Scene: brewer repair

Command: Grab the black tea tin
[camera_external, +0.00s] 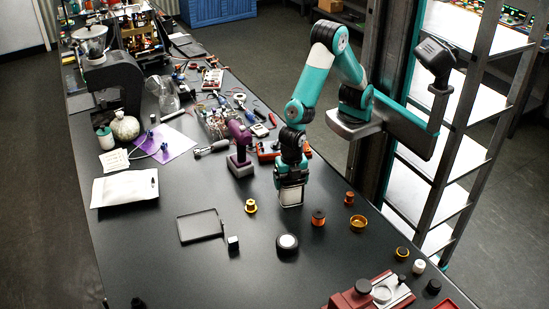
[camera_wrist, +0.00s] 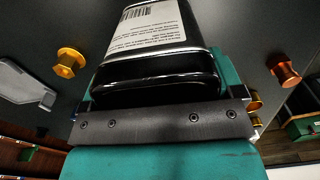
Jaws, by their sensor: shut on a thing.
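The black tea tin (camera_wrist: 150,78) fills the top middle of the wrist view, a glossy dark box with a white printed label and barcode. In the external view the tin (camera_external: 290,193) shows below my wrist, with a pale label on its face. My gripper (camera_external: 291,178) points down and is shut on the tin, with its fingers on either side. I cannot tell whether the tin's base touches the table. The tin's far end is cut off in the wrist view.
A gold spool (camera_external: 250,206), an orange spool (camera_external: 318,217) and a black round puck with a white top (camera_external: 287,243) stand close around the tin. A purple device (camera_external: 240,160) stands to the left. A dark tray (camera_external: 201,226) lies left.

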